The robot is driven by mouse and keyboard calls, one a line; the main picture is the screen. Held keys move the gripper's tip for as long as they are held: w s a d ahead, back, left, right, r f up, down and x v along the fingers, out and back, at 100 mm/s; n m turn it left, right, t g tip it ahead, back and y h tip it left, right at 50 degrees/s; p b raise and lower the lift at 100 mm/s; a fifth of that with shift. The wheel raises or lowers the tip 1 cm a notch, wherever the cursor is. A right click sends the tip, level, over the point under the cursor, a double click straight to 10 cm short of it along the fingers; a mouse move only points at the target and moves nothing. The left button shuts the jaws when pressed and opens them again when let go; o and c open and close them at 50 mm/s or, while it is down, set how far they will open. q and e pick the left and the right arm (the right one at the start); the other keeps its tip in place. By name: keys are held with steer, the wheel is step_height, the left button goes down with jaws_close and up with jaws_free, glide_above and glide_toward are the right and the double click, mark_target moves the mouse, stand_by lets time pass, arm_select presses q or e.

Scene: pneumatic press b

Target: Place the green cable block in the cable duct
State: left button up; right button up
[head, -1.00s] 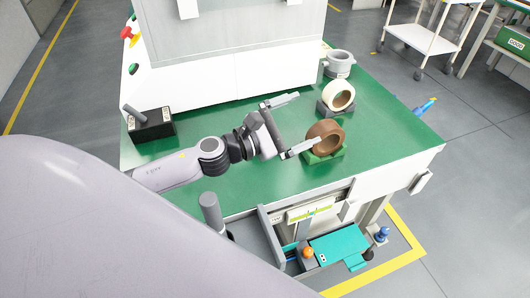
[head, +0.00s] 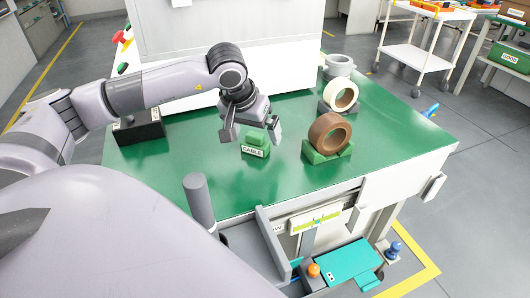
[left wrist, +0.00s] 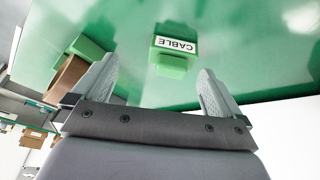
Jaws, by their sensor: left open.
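The green cable block (head: 256,139), with a white label reading CABLE, sits on the green tabletop in the head view. My left gripper (head: 251,138) is open, pointing down over the table, with its fingers to either side of the block in the picture. In the left wrist view the block (left wrist: 171,62) lies beyond the gap between the open fingers (left wrist: 158,85), apart from them. I cannot tell which part is the cable duct. My right gripper is out of view.
A brown ring (head: 329,134) on a green holder stands right of the block. A cream ring (head: 340,95) and a grey ring part (head: 339,66) stand behind it. A black box (head: 138,128) is at left. A grey post (head: 199,199) rises near the front edge.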

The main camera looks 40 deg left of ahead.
mark_target(255, 134)
arm_select(q)
steer(key=shift+a+y, duration=0.3)
steer(key=shift+a, duration=0.25)
steer(key=shift+w+a+f, duration=0.1)
steer(key=shift+a+f, duration=0.05)
steer(key=shift+f, duration=0.05)
steer(key=x, duration=0.4)
steer(key=w+b+x, duration=0.1)
steer(key=x, duration=0.1)
steer(key=shift+a, duration=0.4)
steer(key=c, duration=1.1)
steer(key=shift+r, duration=0.15)
